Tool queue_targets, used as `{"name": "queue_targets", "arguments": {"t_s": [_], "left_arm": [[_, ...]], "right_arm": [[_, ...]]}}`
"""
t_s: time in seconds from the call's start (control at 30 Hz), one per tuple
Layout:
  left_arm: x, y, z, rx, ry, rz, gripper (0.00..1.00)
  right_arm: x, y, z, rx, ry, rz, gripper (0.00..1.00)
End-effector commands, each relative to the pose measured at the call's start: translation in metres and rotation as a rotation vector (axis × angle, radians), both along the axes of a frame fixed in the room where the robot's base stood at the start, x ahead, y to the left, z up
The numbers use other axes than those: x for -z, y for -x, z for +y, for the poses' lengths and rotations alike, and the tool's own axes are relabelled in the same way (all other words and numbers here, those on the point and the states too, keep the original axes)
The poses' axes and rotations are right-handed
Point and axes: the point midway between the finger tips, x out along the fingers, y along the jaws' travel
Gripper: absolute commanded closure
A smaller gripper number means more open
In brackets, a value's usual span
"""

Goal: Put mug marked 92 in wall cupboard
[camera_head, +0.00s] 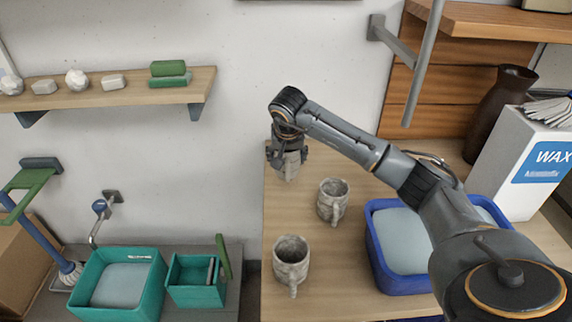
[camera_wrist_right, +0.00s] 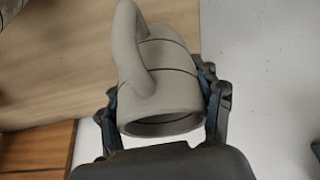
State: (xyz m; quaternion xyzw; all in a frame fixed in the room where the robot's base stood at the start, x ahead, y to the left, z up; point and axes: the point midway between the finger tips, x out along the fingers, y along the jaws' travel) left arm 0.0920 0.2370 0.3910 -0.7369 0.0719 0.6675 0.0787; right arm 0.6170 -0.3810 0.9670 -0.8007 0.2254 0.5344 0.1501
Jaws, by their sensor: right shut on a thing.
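My right gripper (camera_head: 287,154) is shut on a grey stoneware mug (camera_head: 290,168) over the far left corner of the wooden table (camera_head: 350,296). In the right wrist view the mug (camera_wrist_right: 165,88) sits between the two fingers (camera_wrist_right: 162,98), its handle toward the top and its open rim toward the gripper. Two similar mugs stand on the table, one in the middle (camera_head: 332,204) and one nearer the front left (camera_head: 291,262). No number can be read on any mug. I cannot make out a wall cupboard. My left gripper is not in view.
A blue tub (camera_head: 378,272) stands right of the mugs under my right arm. A white WAX box (camera_head: 515,172) and dark vase (camera_head: 497,104) stand further right. A wall shelf (camera_head: 120,96) is at left, teal containers (camera_head: 150,296) below it. A grey bar (camera_head: 424,62) hangs upper right.

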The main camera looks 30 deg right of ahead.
Motion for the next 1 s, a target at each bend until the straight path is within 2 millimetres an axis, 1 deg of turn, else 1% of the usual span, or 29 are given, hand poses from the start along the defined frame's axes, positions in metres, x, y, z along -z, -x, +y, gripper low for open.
{"name": "queue_targets", "arguments": {"t_s": [0.07,0.1,0.23,0.33,0.53,0.67,0.7,0.77,0.8,1.0], "left_arm": [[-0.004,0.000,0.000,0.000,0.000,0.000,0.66],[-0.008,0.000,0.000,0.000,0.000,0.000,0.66],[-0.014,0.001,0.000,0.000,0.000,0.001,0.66],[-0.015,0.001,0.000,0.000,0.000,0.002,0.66],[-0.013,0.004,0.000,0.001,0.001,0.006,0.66],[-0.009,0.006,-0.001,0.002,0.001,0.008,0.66],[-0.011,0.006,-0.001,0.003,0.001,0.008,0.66],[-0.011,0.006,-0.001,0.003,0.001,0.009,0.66],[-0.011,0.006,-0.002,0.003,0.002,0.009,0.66],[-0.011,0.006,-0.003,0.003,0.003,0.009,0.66]], "right_arm": [[0.008,-0.005,0.000,0.001,-0.003,0.002,0.79],[0.014,-0.003,0.000,0.000,-0.002,0.006,0.79],[0.030,-0.003,0.000,-0.001,-0.003,0.003,0.79],[0.035,-0.004,-0.001,0.001,-0.001,-0.002,0.79],[0.035,-0.004,-0.001,0.000,0.000,-0.001,0.79],[0.040,-0.004,-0.001,0.000,0.000,-0.002,0.79],[0.039,-0.004,0.000,-0.001,0.000,0.000,0.27],[0.039,-0.004,0.000,0.000,-0.001,0.001,0.14],[0.039,-0.004,0.000,0.000,-0.001,0.001,0.12],[0.039,-0.004,0.000,0.000,-0.001,0.001,0.12]]}}
